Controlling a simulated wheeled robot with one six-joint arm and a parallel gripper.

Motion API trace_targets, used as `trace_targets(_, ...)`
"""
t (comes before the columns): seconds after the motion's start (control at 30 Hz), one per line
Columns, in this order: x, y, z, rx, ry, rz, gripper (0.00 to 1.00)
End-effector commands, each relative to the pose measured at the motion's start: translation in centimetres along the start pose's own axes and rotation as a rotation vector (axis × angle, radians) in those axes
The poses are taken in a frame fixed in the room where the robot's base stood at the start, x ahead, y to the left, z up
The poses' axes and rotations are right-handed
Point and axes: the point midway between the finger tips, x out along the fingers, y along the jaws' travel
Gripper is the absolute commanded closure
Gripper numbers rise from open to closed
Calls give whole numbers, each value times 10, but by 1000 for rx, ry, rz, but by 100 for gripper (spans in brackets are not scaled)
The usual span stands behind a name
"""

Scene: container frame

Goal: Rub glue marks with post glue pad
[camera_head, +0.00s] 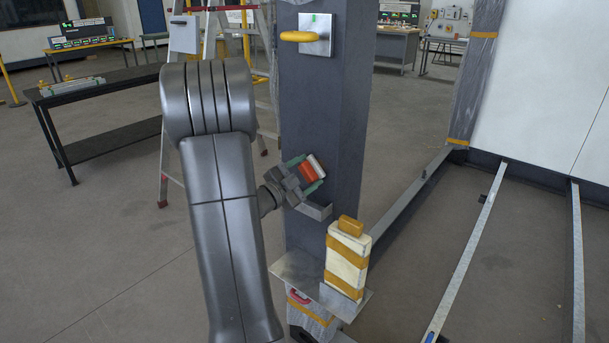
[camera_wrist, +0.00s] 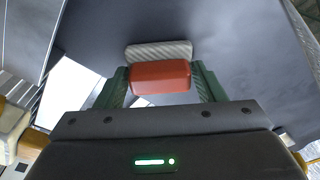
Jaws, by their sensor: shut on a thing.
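The post glue pad is a red block (camera_wrist: 160,78) with a pale grey face, seen in the wrist view between my green fingers. My gripper (camera_wrist: 160,86) is shut on the red block, with the pale face pointing away from my wrist. In the head view the pad (camera_head: 308,172) is tilted in front of the dark grey post (camera_head: 322,110), with my gripper (camera_head: 304,174) at its lower left. I cannot tell whether the pad touches the post. No glue marks can be made out on the visible post surface.
A small metal bracket (camera_head: 315,210) juts from the post just below my gripper. A cream bottle with orange bands (camera_head: 347,262) stands on a metal shelf (camera_head: 298,268) lower down. A yellow handle (camera_head: 297,36) is higher on the post. A ladder (camera_head: 232,60) stands behind.

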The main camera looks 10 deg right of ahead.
Motion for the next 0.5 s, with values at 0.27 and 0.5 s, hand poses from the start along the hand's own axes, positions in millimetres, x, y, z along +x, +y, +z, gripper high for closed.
trace_targets(0.27,3,1,0,0,1,0,55)
trace_targets(0.5,4,12,-10,0,1,1,55)
